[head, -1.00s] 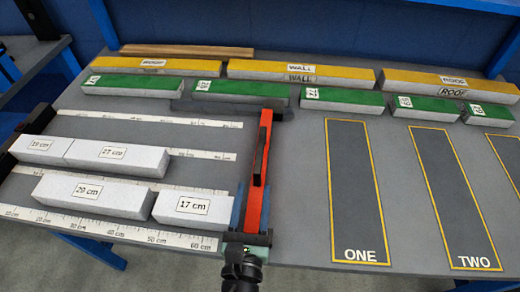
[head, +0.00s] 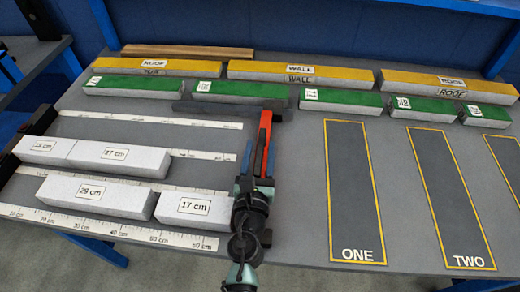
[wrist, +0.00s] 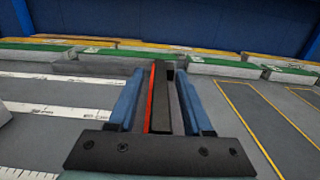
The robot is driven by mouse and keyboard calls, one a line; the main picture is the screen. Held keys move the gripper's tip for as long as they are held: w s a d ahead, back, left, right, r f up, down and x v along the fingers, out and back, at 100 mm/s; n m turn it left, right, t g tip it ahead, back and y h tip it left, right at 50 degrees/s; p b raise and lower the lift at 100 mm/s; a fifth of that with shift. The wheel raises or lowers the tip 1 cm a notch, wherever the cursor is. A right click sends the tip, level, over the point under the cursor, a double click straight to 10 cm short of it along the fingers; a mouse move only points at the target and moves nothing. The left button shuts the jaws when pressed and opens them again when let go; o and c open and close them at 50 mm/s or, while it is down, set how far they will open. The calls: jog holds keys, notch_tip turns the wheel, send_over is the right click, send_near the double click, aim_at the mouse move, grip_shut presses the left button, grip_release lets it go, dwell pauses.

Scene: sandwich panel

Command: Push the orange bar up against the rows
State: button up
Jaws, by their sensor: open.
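The orange bar (head: 265,132) stands across the right ends of the ruled rows, its near part hidden behind my gripper. My gripper (head: 256,165) is open, with its blue fingers on either side of the bar; the wrist view also shows the bar (wrist: 152,98) between the fingers. The back row holds white blocks marked about 18 cm (head: 42,149) and 27 cm (head: 120,158), with a wide gap to the bar. The front row holds the 29 cm block (head: 95,194) and the 17 cm block (head: 195,207), whose right end is near my gripper; contact cannot be told.
Yellow-topped blocks (head: 300,72) and green-topped blocks (head: 240,93) line the back of the table. A dark grey strip (head: 200,107) lies in front of them near the bar's far end. Outlined lanes ONE (head: 350,190) and TWO (head: 450,190) are empty at right.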

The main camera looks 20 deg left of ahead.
grip_shut()
dwell(1.4)
